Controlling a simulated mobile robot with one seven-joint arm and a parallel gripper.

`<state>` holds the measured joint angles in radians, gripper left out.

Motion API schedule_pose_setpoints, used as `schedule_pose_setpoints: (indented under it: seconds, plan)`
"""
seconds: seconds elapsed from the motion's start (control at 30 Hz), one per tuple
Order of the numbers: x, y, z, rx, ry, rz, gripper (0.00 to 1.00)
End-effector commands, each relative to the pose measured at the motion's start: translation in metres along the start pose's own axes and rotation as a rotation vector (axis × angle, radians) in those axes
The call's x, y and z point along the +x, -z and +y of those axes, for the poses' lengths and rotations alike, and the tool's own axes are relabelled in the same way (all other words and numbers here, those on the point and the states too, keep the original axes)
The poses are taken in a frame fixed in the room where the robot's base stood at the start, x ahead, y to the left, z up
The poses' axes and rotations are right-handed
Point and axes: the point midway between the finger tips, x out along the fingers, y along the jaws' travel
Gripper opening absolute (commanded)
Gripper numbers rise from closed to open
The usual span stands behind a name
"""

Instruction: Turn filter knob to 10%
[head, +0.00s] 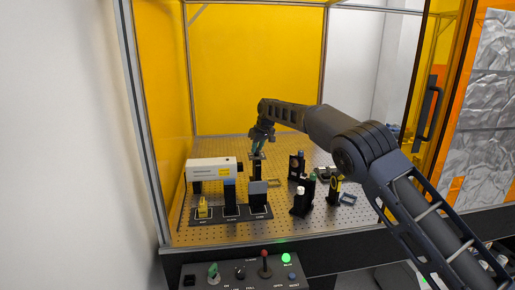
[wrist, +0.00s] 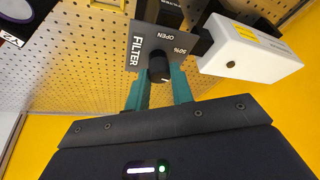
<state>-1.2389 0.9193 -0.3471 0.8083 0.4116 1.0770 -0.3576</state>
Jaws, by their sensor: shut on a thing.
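The filter knob (wrist: 160,67) is a small black round knob on a dark grey plate (wrist: 144,40) marked FILTER. The words OPEN and 50% can be read on the plate; no 10% mark can be made out. A short pale line shows on the knob, but which label it matches is unclear. My gripper (wrist: 160,84) has teal fingers, one on each side of the knob, shut on it. In the head view my gripper (head: 259,148) reaches down over the filter post (head: 257,168), and the knob is too small to tell there.
A white box-shaped laser unit (head: 215,169) stands left of the filter post and shows close beside the plate in the wrist view (wrist: 250,50). Black optic mounts (head: 301,197) stand to the right on the perforated table (head: 285,225). A control box (head: 240,272) sits in front.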

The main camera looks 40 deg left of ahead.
Motion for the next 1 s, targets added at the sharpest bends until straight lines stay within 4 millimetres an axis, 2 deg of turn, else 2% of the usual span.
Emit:
schedule_pose_setpoints:
  seconds: [1.0]
  plan:
    - [0.0018,0.0029,-0.0056,0.884,-0.368,0.000,0.00]
